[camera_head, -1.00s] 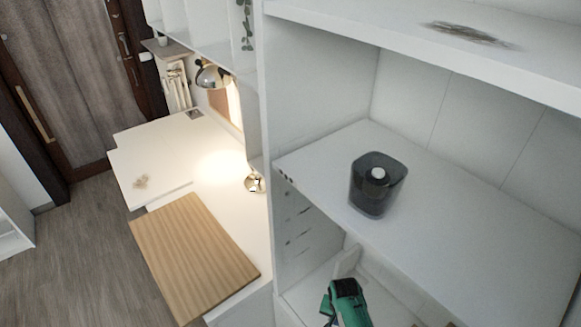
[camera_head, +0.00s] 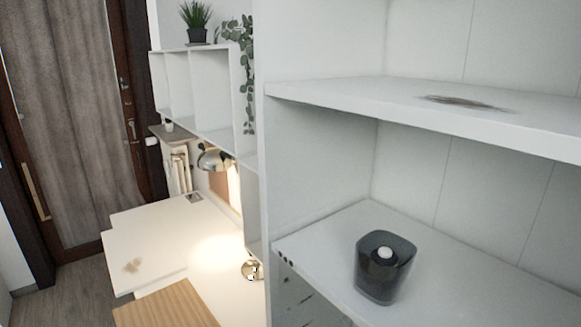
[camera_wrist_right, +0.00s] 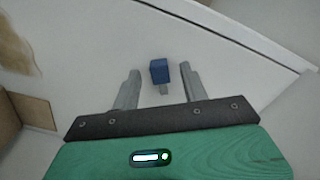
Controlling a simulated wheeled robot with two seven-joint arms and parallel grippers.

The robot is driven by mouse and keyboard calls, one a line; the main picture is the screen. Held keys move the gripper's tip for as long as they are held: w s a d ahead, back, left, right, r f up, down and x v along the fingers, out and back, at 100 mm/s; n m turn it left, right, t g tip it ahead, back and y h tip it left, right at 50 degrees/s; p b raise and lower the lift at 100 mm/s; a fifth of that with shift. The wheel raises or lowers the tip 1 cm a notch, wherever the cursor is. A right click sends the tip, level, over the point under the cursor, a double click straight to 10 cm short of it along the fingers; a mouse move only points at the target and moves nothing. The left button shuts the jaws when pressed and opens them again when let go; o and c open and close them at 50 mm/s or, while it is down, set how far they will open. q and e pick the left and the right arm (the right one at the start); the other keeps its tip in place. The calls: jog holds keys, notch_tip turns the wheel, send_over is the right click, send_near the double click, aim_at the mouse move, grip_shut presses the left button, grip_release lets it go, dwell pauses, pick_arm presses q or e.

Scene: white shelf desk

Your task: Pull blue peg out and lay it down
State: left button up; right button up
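The blue peg (camera_wrist_right: 159,71) shows in the right wrist view as a small blue block with a short grey piece just below it. It lies between the two grey fingers of my right gripper (camera_wrist_right: 160,80), with a gap on each side, so the gripper is open around it and not touching. What the peg sits in cannot be made out. Neither the peg nor either gripper shows in the head view.
A white surface with a long edge (camera_wrist_right: 235,35) lies behind the peg. A wooden board (camera_head: 165,308) and a lamp (camera_head: 214,160) are at the white desk at left.

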notch_tip(320, 180, up, 14)
jog(key=b, duration=0.1)
dwell(0.6)
jog(key=shift+f, duration=0.15)
